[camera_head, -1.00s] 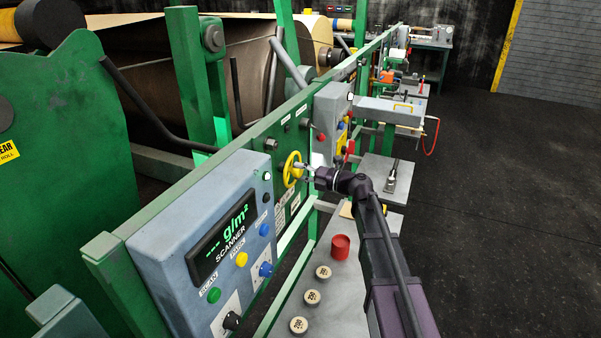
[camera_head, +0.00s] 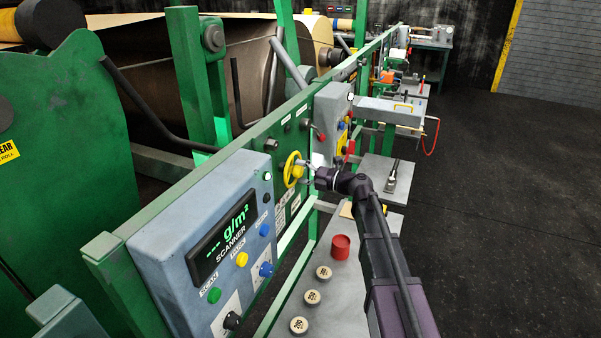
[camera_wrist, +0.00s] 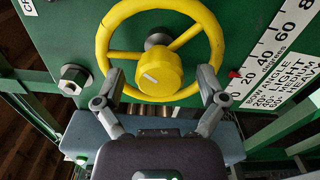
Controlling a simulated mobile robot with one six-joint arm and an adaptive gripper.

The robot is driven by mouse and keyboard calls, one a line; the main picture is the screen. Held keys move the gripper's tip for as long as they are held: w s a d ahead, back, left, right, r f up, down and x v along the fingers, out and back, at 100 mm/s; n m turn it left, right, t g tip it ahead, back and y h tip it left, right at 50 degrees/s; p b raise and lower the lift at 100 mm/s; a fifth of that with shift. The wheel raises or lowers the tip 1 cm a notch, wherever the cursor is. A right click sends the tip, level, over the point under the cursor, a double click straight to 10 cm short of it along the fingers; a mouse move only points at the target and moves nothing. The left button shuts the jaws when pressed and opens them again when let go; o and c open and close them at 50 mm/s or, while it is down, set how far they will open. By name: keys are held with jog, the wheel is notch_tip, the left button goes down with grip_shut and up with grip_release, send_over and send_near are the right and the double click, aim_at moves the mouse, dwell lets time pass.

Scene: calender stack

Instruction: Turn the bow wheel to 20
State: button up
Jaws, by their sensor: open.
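The yellow bow wheel (camera_wrist: 213,38) fills the upper middle of the wrist view, with spokes and a yellow hub knob (camera_wrist: 158,72) bearing a white mark. In the head view the wheel (camera_head: 288,170) is on the green panel. My gripper (camera_wrist: 158,82) is open, its two grey fingers spread either side of the hub over the lower rim. Whether they touch it cannot be told. It also shows at the wheel in the head view (camera_head: 308,168). The white degree scale (camera_wrist: 275,48) right of the wheel has a red pointer (camera_wrist: 234,74) near its low end, apparently near 0.
A grey scanner box (camera_head: 200,225) with buttons stands on the near panel. A grey shelf (camera_head: 340,310) below my arm holds a red cylinder (camera_head: 340,246) and several round weights. A hex bolt (camera_wrist: 73,79) sits left of the wheel. Open floor lies to the right.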

jog(key=v, duration=1.2)
dwell(0.6)
jog(key=m, duration=0.8)
jog(key=d+m, duration=0.1)
jog(key=m, duration=1.5)
jog(key=shift+s+d+r, duration=0.15)
jog(key=shift+r, duration=0.1)
dwell(0.6)
